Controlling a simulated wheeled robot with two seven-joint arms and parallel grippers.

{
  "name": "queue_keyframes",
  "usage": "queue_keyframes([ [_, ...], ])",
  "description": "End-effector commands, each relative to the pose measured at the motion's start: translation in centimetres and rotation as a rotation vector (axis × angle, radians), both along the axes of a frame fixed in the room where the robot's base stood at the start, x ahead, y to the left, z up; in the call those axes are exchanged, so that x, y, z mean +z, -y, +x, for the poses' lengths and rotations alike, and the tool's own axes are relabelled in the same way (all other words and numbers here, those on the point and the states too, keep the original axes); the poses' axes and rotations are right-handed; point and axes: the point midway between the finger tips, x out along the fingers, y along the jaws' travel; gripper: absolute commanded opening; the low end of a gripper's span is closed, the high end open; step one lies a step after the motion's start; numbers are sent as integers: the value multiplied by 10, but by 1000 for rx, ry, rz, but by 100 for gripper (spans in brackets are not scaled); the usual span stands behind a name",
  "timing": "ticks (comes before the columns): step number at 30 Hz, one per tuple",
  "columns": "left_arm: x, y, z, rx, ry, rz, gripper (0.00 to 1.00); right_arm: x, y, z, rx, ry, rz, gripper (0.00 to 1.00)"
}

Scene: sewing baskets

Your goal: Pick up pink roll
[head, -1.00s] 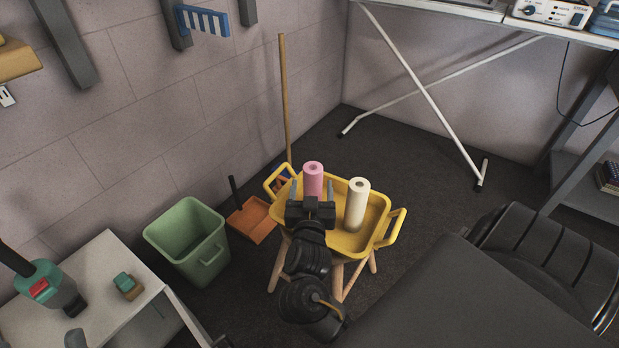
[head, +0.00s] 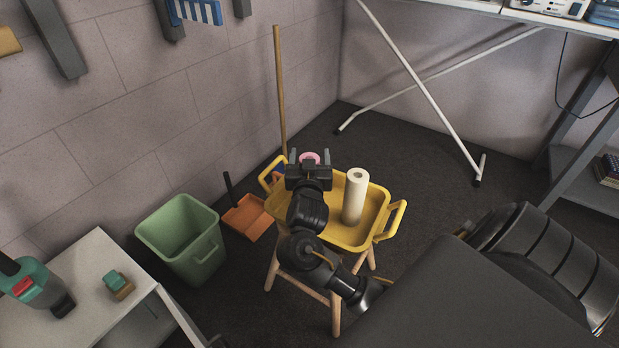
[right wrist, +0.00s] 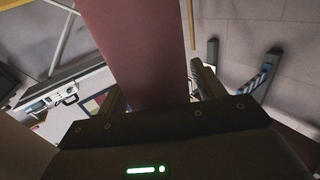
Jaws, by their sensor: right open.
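The pink roll (head: 310,158) stands upright in the yellow tray (head: 351,240). In the head view only its top shows, with the rest hidden behind my right gripper (head: 309,158). My right gripper is open, with one finger on each side of the roll. In the right wrist view the pink roll (right wrist: 140,50) is large and close, rising from between the gripper's fingers. I cannot tell whether the fingers touch it. My left gripper is not in view.
A cream roll (head: 355,196) stands upright in the tray, right of the pink one. The tray rests on a wooden-legged stool (head: 337,312). A green bin (head: 178,240), an orange dustpan (head: 247,217) and a wooden pole (head: 281,90) are to the left.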

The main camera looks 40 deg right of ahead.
Motion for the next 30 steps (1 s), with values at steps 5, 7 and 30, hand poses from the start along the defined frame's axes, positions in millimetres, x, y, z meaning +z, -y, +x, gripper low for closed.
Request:
queue_keyframes([
  [5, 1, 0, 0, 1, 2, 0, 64, 0, 0, 0, 0, 0, 0, 68],
  [7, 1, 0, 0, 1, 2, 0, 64, 0, 0, 0, 0, 0, 0, 61],
  [30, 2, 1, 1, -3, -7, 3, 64, 3, 0, 0, 0, 1, 1, 5],
])
